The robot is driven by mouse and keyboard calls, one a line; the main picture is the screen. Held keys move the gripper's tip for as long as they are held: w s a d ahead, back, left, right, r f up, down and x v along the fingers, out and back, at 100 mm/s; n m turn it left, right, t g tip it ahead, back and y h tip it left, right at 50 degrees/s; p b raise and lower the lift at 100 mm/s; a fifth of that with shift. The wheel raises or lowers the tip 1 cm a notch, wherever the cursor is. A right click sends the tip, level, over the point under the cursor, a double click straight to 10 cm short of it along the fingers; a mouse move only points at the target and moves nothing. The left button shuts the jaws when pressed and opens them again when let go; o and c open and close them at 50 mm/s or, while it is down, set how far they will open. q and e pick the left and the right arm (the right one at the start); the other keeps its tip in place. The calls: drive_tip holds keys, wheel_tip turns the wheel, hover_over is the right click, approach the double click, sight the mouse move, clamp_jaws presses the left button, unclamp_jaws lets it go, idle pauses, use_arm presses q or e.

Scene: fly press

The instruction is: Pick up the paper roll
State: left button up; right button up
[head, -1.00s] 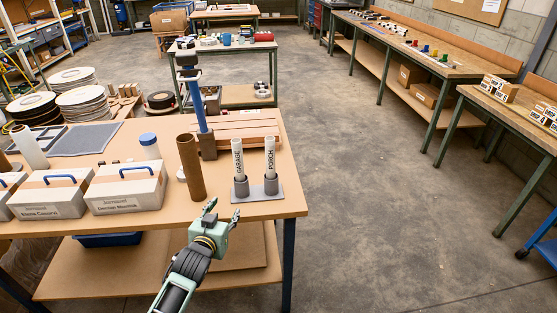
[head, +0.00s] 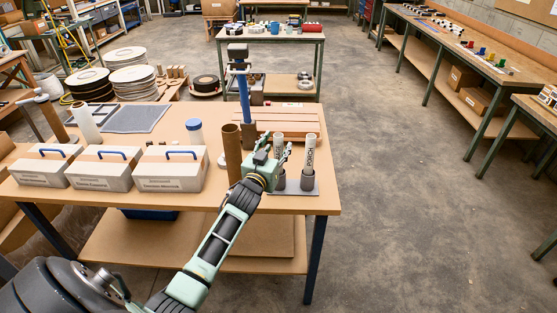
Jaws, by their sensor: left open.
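Two white paper rolls stand upright in grey cups on a grey stand (head: 308,190) near the right end of the workbench. The right roll (head: 309,150) is lettered "PORCH". The left roll (head: 279,142) shows its upper part; its lower part and cup are partly hidden by my left gripper (head: 276,152). The left gripper is open, with its fingers at the left roll in the picture; I cannot tell whether they touch it. My right gripper is out of view.
A brown cardboard tube (head: 232,153) stands close left of the gripper. A blue press post (head: 243,95) is behind it. Several boxes with blue handles (head: 170,169) and a blue-lidded jar (head: 195,132) are left. Floor at right is clear.

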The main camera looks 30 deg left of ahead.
use_arm(q)
drive_tip(key=shift+x, duration=0.8)
clamp_jaws()
